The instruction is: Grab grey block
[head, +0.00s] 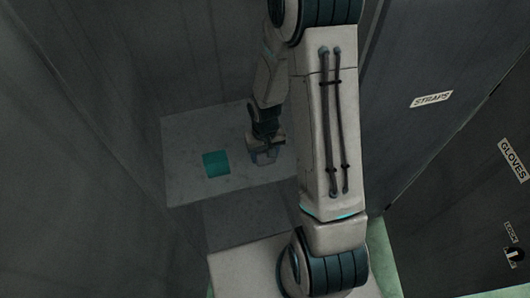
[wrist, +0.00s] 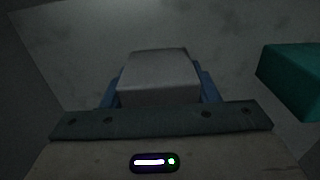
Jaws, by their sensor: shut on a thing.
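The grey block (wrist: 160,75) is between the two blue fingers of my gripper (wrist: 158,92) in the wrist view. The fingers touch its left and right sides, and my gripper is shut on it. In the head view my gripper (head: 265,155) is low over the right part of a pale grey surface (head: 190,135). The block cannot be made out clearly there. Whether the block touches the surface cannot be told.
A teal block (head: 216,164) sits on the surface left of my gripper; it also shows at the right of the wrist view (wrist: 295,78). Dark walls enclose the surface. Panels labelled STRAPS (head: 431,99) and GLOVES (head: 513,160) stand at the right.

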